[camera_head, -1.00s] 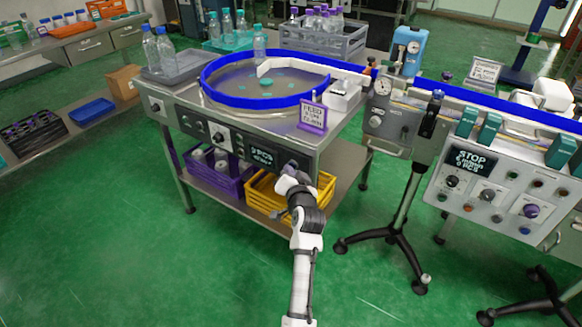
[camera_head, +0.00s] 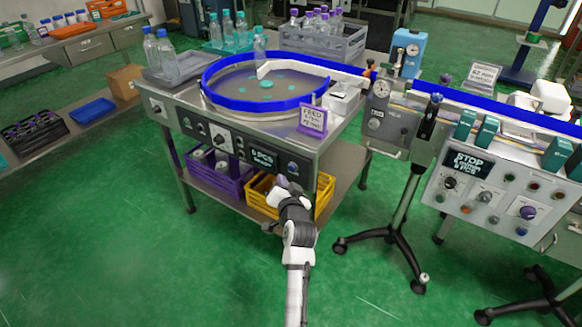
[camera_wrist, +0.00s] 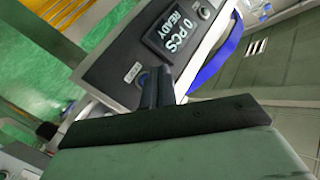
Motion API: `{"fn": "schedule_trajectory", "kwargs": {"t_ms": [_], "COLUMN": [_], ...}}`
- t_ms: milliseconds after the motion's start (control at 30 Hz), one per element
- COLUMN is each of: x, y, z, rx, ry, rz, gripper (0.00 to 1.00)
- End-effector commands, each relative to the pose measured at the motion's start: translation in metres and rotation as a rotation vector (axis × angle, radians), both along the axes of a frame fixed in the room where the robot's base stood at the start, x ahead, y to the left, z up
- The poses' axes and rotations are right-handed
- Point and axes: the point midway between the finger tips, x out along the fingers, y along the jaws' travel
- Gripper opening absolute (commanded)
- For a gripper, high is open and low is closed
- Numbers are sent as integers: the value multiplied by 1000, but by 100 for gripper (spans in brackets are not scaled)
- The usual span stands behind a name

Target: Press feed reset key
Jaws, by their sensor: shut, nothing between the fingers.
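The feed table's front panel (camera_head: 225,140) carries a small dark display (camera_head: 264,158). In the wrist view the display (camera_wrist: 175,29) reads "0 PCS READY". A round bluish key (camera_head: 292,168) sits just right of the display in the head view. In the wrist view the key (camera_wrist: 143,80) shows partly, beside a small pale label (camera_wrist: 132,72) and partly hidden by my fingers. My gripper (camera_head: 283,184) is below and in front of the key, with its fingers together and empty. The head view shows it apart from the panel. The shut fingers (camera_wrist: 158,88) also show in the wrist view.
A purple crate (camera_head: 222,175) and a yellow crate (camera_head: 325,195) sit on the shelf below the panel, close to my arm. A purple-framed sign (camera_head: 313,121) stands on the table's corner. A conveyor panel (camera_head: 490,190) on tripod legs stands at right. Green floor is open at left.

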Motion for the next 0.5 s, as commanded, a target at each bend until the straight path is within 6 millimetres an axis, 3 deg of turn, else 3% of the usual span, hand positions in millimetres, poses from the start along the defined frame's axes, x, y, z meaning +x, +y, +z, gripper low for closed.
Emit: {"fn": "schedule_trajectory", "kwargs": {"t_ms": [200,500], "x": [-18,-23], "y": [14,17], "z": [2,0], "rx": [-1,0], "ry": [1,-1], "rz": [2,0], "gripper": [0,0]}}
